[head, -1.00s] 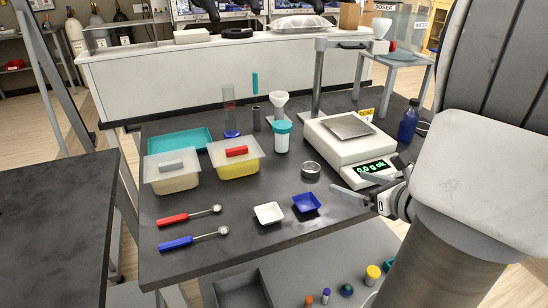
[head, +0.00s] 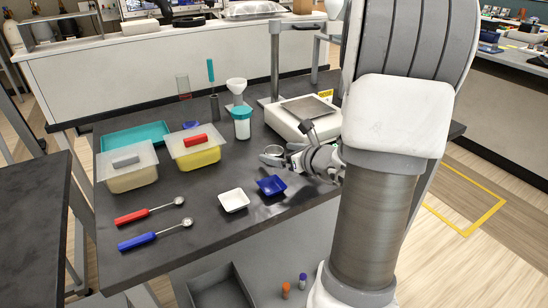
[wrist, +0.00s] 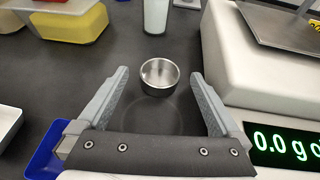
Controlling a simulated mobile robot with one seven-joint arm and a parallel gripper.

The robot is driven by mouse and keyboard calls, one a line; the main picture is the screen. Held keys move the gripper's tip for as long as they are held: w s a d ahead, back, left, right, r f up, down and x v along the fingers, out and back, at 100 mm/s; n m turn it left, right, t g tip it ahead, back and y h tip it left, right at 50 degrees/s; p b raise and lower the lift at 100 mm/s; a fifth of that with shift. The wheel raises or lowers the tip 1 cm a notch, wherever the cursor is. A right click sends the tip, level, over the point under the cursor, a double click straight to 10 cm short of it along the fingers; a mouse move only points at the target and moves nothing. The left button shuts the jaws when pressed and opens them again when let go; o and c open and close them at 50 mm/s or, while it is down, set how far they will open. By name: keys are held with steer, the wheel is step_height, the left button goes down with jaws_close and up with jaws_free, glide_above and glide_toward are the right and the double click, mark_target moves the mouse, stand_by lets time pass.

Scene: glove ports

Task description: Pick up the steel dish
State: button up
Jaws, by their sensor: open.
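The steel dish (wrist: 160,78) is a small round open metal cup standing upright on the dark bench. In the wrist view it shows between my two fingertips, with a gap on each side and no contact visible. In the head view the dish (head: 272,149) is small and partly hidden by my gripper (head: 278,157). My gripper is open and empty; its two grey fingers (wrist: 160,75) point towards the dish.
The white balance (wrist: 235,60), reading 0.0 g, stands close to the right finger. A blue weighing boat (head: 271,186) and a white one (head: 233,201) lie nearby. A teal-lidded jar (head: 242,124) stands behind. Lidded tubs (head: 128,178) and two spoons are on the left.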

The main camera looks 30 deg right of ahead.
mark_target(274, 154)
steer(key=shift+x, duration=1.2)
steer(key=c, duration=1.4)
